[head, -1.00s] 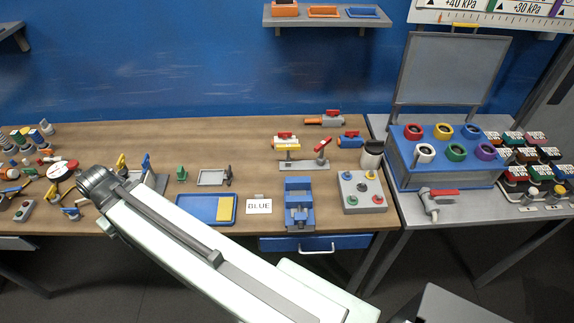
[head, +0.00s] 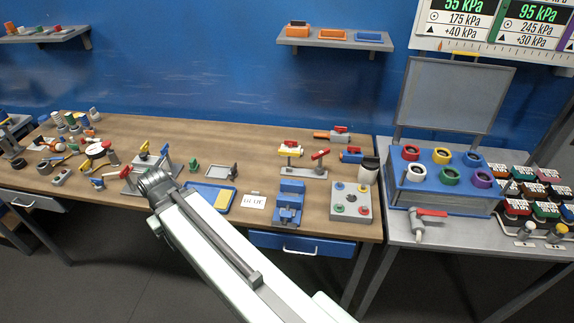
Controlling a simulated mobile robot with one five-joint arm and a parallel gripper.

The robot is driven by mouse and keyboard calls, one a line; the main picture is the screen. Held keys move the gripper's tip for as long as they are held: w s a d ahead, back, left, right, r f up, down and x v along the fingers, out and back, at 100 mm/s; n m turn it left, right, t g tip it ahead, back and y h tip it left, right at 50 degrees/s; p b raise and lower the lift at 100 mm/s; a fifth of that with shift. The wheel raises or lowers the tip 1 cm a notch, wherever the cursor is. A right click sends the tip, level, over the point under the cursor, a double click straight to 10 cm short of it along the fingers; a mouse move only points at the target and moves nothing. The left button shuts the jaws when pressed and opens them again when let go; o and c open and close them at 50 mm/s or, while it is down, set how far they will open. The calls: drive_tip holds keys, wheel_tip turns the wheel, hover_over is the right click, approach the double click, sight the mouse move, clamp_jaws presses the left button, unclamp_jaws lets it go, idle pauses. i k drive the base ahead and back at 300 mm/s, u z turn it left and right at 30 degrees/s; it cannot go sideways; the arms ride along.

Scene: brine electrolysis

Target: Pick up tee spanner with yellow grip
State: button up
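A small upright piece with a yellow top (head: 144,148) stands at the grey stand (head: 134,184) on the left half of the bench. It looks like the tee spanner with yellow grip, but it is too small to be sure. A similar blue-topped piece (head: 165,158) stands just right of it. My pale arm reaches up from the bottom, its dark end joint covering part of the stand. My gripper's fingers do not show, so I cannot tell how close they are to the yellow piece.
A blue tray (head: 190,204), a white card (head: 252,201) and a blue vice (head: 289,203) lie along the bench's front. Several small tools crowd the left end. A blue box with coloured rings (head: 445,196) stands on the right table. The bench's middle back is clear.

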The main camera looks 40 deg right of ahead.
sight(289, 153)
drive_tip(key=z, duration=0.1)
drive_tip(key=i, duration=0.9)
drive_tip(key=u, duration=0.25)
drive_tip(key=k, duration=0.75)
drive_tip(key=z, duration=0.2)
drive_tip(key=i, duration=0.75)
drive_tip(key=u, duration=0.05)
